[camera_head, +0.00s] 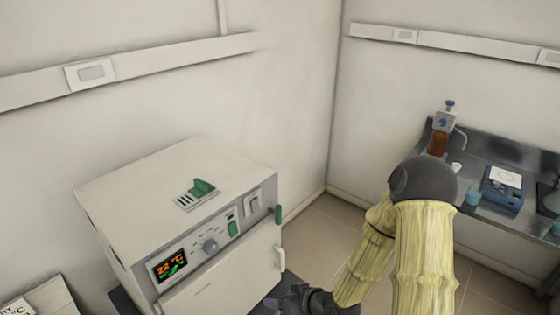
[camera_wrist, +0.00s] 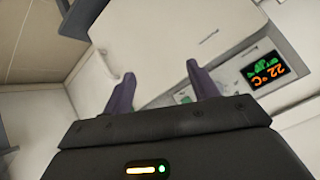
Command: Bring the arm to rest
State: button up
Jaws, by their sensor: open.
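My arm, in pale yellow ribbed covering with a dark elbow, rises at the lower right of the head view and bends down to the left. My gripper (camera_head: 300,300) is dark and low in front of the furnace, partly cut off by the bottom edge of the picture. In the wrist view my gripper (camera_wrist: 160,82) shows two purple fingers spread apart, with nothing between them. The white muffle furnace (camera_head: 175,205) stands at the left, and its door (camera_wrist: 175,35) appears beyond the fingers. The door looks shut.
The furnace display (camera_head: 171,265) reads 22 °C; it also shows in the wrist view (camera_wrist: 264,69). A dark bench at the right holds a blue device (camera_head: 502,190), a blue beaker (camera_head: 474,197) and a brown bottle with a dispenser (camera_head: 437,142). Tiled floor lies between.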

jog(key=s+d+r+m+g+h, duration=0.1)
jog(key=s+d+r+m+h, duration=0.1)
jog(key=s+d+r+h, duration=0.2)
jog(key=s+d+r+m+g+h, duration=0.2)
jog(key=s+d+r, duration=0.3)
jog(key=d+r, duration=0.5)
jog(key=shift+d+g+h, duration=0.25)
jog(key=shift+g+h, duration=0.05)
jog(key=shift+h, duration=0.6)
jog(key=shift+f, duration=0.1)
dwell(1.8)
